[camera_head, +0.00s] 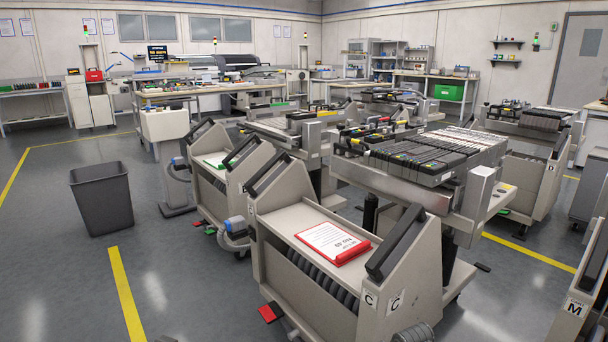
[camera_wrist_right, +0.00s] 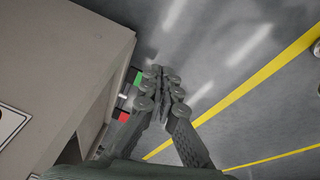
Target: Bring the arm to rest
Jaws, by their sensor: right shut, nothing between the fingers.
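My right gripper (camera_wrist_right: 160,85) shows in the right wrist view with its fingers together and nothing between them. It hangs over the grey floor, beside the beige side panel (camera_wrist_right: 60,60) of a trolley. I cannot tell whether it touches the panel. Neither arm shows in the head view, and my left gripper is out of sight. The nearest feeder trolley (camera_head: 280,225), marked C, stands in front with a red clipboard (camera_head: 333,243) on its top.
More feeder trolleys (camera_head: 215,180) stand behind and to the right, one marked M (camera_head: 577,307) at the right edge. A dark bin (camera_head: 102,200) stands on the left. Yellow lines (camera_head: 126,295) mark the floor. Open floor lies at the front left.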

